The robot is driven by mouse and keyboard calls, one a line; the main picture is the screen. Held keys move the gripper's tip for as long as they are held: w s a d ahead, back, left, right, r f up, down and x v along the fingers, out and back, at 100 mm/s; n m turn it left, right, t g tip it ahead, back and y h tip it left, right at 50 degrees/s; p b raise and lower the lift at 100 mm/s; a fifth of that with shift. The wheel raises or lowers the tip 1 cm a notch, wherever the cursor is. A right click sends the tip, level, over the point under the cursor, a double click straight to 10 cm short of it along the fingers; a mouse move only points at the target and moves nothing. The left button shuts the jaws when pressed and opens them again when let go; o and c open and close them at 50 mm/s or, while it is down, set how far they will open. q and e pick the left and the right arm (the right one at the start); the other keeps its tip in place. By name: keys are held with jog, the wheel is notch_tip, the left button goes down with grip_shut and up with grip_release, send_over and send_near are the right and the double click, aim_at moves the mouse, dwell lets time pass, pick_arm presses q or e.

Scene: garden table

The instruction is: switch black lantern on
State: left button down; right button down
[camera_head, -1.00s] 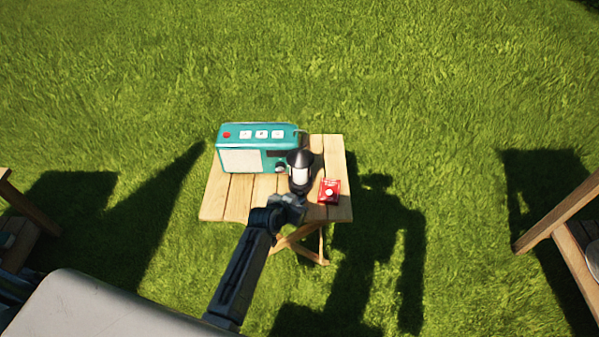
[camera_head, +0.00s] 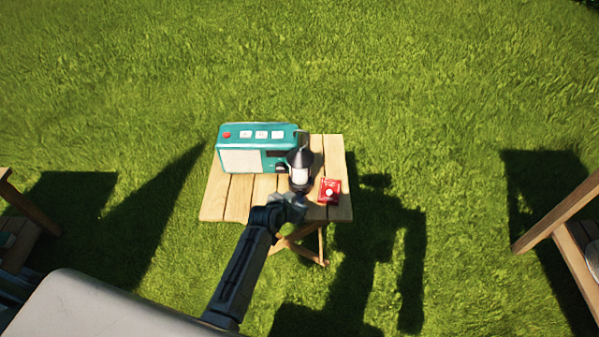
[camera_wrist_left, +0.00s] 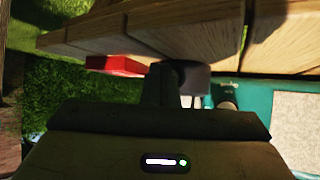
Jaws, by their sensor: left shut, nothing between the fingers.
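The black lantern (camera_head: 299,158), with a dark cone top and a pale glass body, stands upright near the front of the small wooden table (camera_head: 237,195). My left gripper (camera_head: 298,199) is shut and empty at the lantern's near side, low by its base. I cannot tell whether it touches the lantern. In the left wrist view, the shut fingers (camera_wrist_left: 166,84) stand in front of the lantern and hide most of it. Any switch on the lantern is hidden or too small to see. My right gripper is not in view.
A teal radio (camera_head: 240,135) stands behind and left of the lantern, close to it; it also shows in the left wrist view (camera_wrist_left: 257,100). A red box (camera_head: 329,191) lies just right of the lantern. Other wooden furniture (camera_head: 560,215) stands at the far right, with grass between.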

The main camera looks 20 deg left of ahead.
pick_arm(q)
jog(key=shift+w+a, duration=0.1)
jog(key=shift+w, duration=0.15)
jog(key=shift+w, duration=0.1)
dwell(0.4)
jog(key=shift+s+p, duration=0.5)
jog(key=shift+s, duration=0.1)
jog(key=shift+s+d+r+p, duration=0.1)
jog(key=shift+s+d+p, duration=0.25)
jog(key=shift+s+p, duration=0.2)
jog(key=s, duration=0.1)
jog(key=s+p, duration=0.1)
jog(key=shift+s+d, duration=0.3)
jog(key=shift+d, duration=0.05)
jog(key=shift+s+d+p, duration=0.15)
jog(key=shift+s+p, duration=0.15)
jog(key=shift+s, duration=0.25)
jog(key=shift+s+d+p, duration=0.15)
jog(key=shift+s+p, duration=0.1)
jog(key=shift+s, duration=0.25)
